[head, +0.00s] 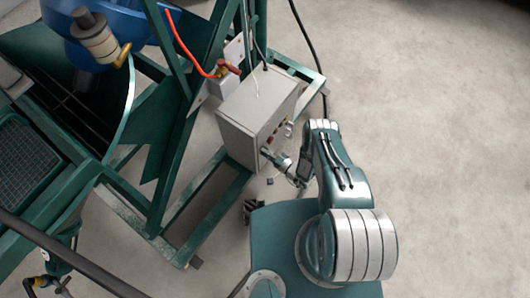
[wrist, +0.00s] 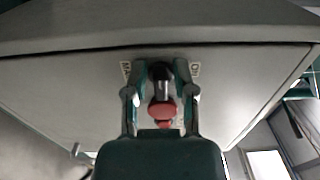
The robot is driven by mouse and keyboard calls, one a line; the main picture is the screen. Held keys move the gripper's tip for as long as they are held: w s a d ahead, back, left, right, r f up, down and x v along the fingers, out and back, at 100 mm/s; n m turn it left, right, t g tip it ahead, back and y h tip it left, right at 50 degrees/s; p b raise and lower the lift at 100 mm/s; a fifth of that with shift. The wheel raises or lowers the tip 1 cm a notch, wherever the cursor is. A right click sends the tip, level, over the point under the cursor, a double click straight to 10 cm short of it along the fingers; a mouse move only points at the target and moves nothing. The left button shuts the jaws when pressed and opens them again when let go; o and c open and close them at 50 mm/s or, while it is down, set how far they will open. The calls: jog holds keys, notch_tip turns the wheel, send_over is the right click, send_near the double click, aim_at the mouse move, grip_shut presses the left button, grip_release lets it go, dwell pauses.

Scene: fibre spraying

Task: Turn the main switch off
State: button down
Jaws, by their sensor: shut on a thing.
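The grey control box (head: 258,110) is mounted on the green frame in the head view, and its switch face (wrist: 80,75) fills much of the wrist view. The main switch (wrist: 161,80), a dark knob, sits on this face between two small labels, too blurred to read surely. My gripper (wrist: 160,75) is shut on the knob, one finger on each side. My gripper also shows at the box's right face in the head view (head: 272,157), where the switch itself is hard to make out. A red round part (wrist: 163,110) shows just below the knob, between the fingers.
The green steel frame (head: 190,100) stands around and left of the box. A red hose (head: 180,38) and a brass valve (head: 228,68) are above it. A black cable (head: 303,38) runs down behind. The concrete floor (head: 430,110) is clear to the right.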

aim_at(259, 140)
jog(key=shift+s+f, duration=0.15)
jog(key=c, duration=0.7)
grip_release()
jog(key=shift+r, duration=0.4)
notch_tip(259, 140, up, 9)
jog(key=shift+r, duration=0.1)
